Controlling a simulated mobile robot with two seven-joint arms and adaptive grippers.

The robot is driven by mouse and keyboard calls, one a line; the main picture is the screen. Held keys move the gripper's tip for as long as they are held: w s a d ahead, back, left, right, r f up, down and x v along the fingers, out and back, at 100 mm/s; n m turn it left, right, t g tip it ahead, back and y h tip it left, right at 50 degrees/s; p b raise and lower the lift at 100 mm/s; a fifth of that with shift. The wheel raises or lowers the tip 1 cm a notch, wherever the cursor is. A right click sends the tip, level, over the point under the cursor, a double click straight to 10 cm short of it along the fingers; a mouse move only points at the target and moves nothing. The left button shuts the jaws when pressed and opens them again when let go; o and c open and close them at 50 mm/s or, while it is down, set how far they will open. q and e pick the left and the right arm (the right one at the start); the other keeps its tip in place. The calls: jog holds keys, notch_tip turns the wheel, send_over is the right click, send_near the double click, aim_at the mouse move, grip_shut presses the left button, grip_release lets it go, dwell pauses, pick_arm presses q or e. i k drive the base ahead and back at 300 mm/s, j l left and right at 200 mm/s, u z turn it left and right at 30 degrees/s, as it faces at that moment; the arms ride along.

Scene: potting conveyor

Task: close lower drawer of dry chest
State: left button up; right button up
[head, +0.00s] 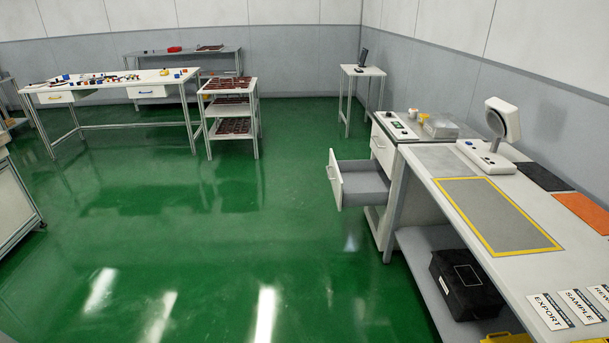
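The dry chest (382,150) is a white cabinet at the right of the middle, with a control panel on its top. Its lower drawer (362,185) is pulled well out toward the left, and its grey inside shows empty. The drawer's white front (335,180) has a handle on its left face. The drawer front above it looks shut. Neither of my grippers is in the head view.
A long work table (480,190) with a yellow-framed mat stands to the right, close beside the chest. A black case (466,284) sits on its lower shelf. A tray rack (232,115) stands further back. The green floor (230,220) left of the drawer is clear.

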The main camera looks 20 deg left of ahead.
aim_at(360, 181)
jog(key=i+j, duration=0.2)
jog(key=i, duration=0.15)
jog(key=i+j+u, duration=0.15)
jog(key=i, duration=0.25)
jog(key=i+j, duration=0.25)
jog(key=i, duration=0.15)
jog(key=i+j+z, duration=0.2)
jog(key=i, duration=0.45)
jog(key=i+j+z, duration=0.2)
jog(key=i+j, duration=0.35)
jog(key=i+j+z, duration=0.2)
jog(key=i+j, duration=0.35)
jog(key=i, duration=0.15)
